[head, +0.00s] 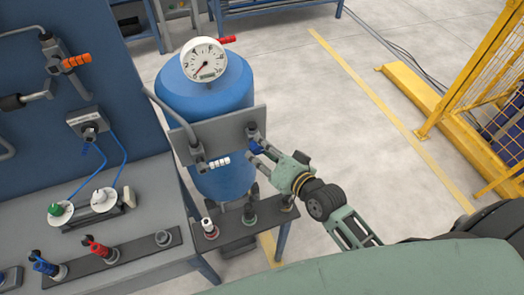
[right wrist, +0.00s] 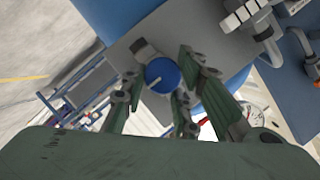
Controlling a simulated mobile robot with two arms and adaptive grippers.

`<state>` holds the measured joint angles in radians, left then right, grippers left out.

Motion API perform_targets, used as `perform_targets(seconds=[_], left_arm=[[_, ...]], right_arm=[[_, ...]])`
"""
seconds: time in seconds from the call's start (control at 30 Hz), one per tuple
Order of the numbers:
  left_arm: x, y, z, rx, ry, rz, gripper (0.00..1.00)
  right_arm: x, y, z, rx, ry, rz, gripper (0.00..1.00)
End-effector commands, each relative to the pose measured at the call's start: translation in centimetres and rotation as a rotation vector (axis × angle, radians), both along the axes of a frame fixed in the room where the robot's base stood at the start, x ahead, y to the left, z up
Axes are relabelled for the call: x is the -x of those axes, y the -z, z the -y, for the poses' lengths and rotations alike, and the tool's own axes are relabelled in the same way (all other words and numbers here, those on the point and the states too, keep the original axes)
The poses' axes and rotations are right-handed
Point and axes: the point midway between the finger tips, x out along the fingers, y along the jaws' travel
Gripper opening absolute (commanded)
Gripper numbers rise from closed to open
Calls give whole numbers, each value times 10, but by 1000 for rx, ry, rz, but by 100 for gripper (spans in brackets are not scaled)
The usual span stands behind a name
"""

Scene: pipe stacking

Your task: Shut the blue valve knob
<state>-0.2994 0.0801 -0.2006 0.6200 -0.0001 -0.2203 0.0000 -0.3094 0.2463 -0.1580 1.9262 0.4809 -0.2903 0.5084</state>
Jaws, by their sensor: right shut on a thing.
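The blue valve knob (head: 257,147) is on the right end of a grey plate (head: 222,138) in front of a blue tank (head: 190,95). In the right wrist view the round blue knob (right wrist: 162,74) shows a pale line mark and sits between my fingers. My right gripper (head: 252,155) reaches it from the lower right and is shut on it. In the right wrist view the gripper's (right wrist: 158,82) fingers lie on either side of the knob. My left gripper is in neither view.
A gauge (head: 205,60) and red handle (head: 228,40) top the tank. A workbench (head: 130,210) holds red, blue and green fittings. A small shelf with upright fittings stands below my gripper.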

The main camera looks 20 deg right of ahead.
Motion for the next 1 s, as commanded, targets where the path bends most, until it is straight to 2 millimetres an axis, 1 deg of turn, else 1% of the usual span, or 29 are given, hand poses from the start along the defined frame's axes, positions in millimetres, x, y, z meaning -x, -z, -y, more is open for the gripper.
perform_targets(seconds=[0.03,0.53,0.57,0.6,0.7,1.0], left_arm=[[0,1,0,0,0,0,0],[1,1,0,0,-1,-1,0],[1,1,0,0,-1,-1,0],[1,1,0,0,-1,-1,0],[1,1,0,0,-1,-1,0],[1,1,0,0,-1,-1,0]], right_arm=[[-1,1,5,-1,6,1,2],[0,3,4,-17,6,-6,2],[0,3,4,-17,6,-6,30],[0,3,4,-16,5,-6,34],[0,3,3,-16,4,-6,41],[0,2,2,-19,2,-4,41]])
